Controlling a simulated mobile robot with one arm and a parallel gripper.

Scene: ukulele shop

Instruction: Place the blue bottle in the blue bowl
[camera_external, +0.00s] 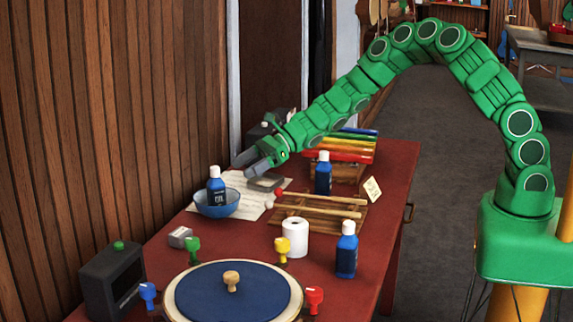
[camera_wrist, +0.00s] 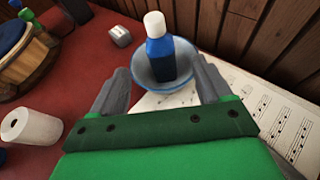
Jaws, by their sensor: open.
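A blue bottle (camera_external: 216,188) with a white cap stands upright inside the blue bowl (camera_external: 217,209) on the red table. In the wrist view the bottle (camera_wrist: 160,60) rises from the bowl (camera_wrist: 187,79), seen beyond my fingertips and roughly between them in the picture. My gripper (camera_external: 243,164) is open and empty, above and to the right of the bowl, apart from the bottle. Its two grey fingers (camera_wrist: 162,92) are spread wide. Two more blue bottles stand on the table, one (camera_external: 323,176) near the xylophone and one (camera_external: 347,254) at the right edge.
Sheet music (camera_external: 250,200) lies under and beside the bowl. A colourful xylophone (camera_external: 345,148), a wooden rack (camera_external: 318,212), a white roll (camera_external: 295,238) and a round drum (camera_external: 196,302) crowd the table. A wood-panelled wall (camera_external: 110,110) rises along the left.

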